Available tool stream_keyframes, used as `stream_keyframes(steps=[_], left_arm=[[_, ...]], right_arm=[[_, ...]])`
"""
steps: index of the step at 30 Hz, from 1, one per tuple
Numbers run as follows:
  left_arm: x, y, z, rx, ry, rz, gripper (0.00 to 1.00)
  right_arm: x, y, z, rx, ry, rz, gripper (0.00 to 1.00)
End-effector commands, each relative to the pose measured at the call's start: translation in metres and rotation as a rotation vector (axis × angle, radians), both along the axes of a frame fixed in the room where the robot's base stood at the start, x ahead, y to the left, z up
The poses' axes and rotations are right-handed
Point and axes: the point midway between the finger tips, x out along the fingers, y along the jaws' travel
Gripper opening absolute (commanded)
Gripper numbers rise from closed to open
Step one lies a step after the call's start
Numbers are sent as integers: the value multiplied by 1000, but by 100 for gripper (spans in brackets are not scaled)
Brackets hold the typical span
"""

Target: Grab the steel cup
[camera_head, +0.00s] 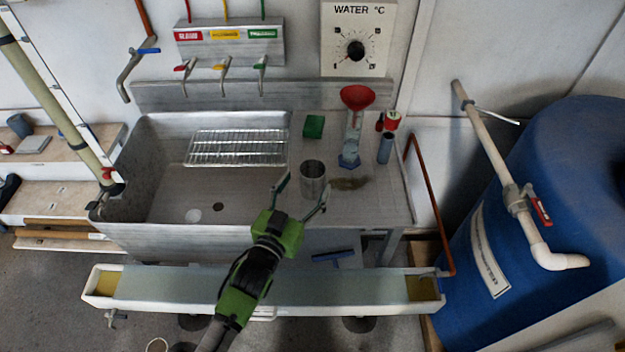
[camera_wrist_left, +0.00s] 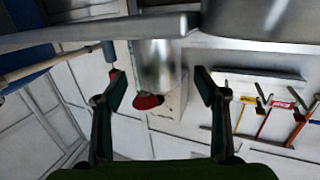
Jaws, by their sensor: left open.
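The steel cup (camera_head: 313,180) stands upright on the flat right part of the sink counter, near its front edge. My left gripper (camera_head: 303,194) reaches in from the front, open, with one finger on each side of the cup's lower front. In the left wrist view, which is turned upside down, the cup looks like the shiny cylinder (camera_wrist_left: 158,65) between the two open fingers (camera_wrist_left: 159,90). I see no clear contact between the fingers and the cup. My right gripper is not in view.
A red funnel on a clear cylinder (camera_head: 353,133), a grey-blue cylinder (camera_head: 385,148) and a green block (camera_head: 314,126) stand behind the cup. The sink basin (camera_head: 165,185) with a wire rack (camera_head: 236,147) lies left. A long trough (camera_head: 170,287) runs in front.

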Motion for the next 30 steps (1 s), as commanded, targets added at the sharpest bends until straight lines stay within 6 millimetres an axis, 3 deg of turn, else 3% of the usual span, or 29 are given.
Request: stream_keyframes(steps=[3,9,20,25,30], left_arm=[[14,-6,3,0,-1,0,65],[37,-16,-1,0,0,1,65],[44,-19,-2,0,0,1,65],[44,-19,-2,0,0,1,23],[44,-19,-2,0,-1,0,21]], right_arm=[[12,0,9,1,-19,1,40],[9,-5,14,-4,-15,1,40],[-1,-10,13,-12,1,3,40],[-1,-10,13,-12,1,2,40],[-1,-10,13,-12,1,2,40]])
